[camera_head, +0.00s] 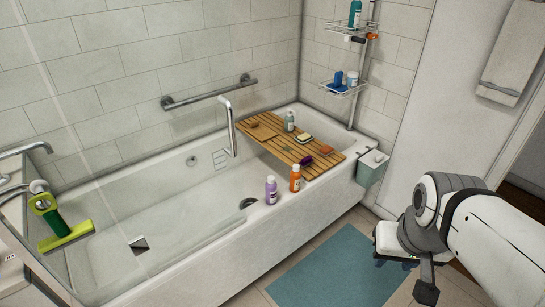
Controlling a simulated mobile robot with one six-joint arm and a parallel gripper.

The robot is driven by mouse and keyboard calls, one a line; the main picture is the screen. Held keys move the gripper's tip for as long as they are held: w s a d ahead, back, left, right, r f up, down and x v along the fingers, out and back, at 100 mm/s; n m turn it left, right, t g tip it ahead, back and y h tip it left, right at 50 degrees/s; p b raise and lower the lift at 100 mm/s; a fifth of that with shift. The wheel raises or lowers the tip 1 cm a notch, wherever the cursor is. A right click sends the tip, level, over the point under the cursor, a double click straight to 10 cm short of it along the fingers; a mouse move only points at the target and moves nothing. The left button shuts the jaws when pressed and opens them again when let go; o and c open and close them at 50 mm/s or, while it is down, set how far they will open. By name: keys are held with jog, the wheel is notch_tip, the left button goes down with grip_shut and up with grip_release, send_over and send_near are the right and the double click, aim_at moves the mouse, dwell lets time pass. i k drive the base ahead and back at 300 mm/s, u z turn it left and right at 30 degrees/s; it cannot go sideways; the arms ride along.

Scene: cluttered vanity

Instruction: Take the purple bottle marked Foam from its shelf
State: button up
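A purple bottle (271,190) with a pale cap stands upright on the front rim of the bathtub (215,243), not on a shelf. Its label is too small to read. An orange bottle (295,179) stands close to its right, apart from it by a small gap. My gripper (397,264) is at the lower right, over the floor and well to the right of the purple bottle. Its fingers are small, dark and partly hidden by the arm, so I cannot tell how far apart they are. Nothing is seen held in it.
A wooden bath tray (328,161) with soaps and a bottle spans the tub. A corner rack (345,90) stands behind. A green bin (371,168) hangs on the tub's right end. A green squeegee (66,237) is at left. A blue mat (335,268) lies on clear floor.

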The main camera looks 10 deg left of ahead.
aim_at(271, 186)
jog(key=z, duration=0.05)
jog(key=i, duration=1)
jog(key=u, duration=0.05)
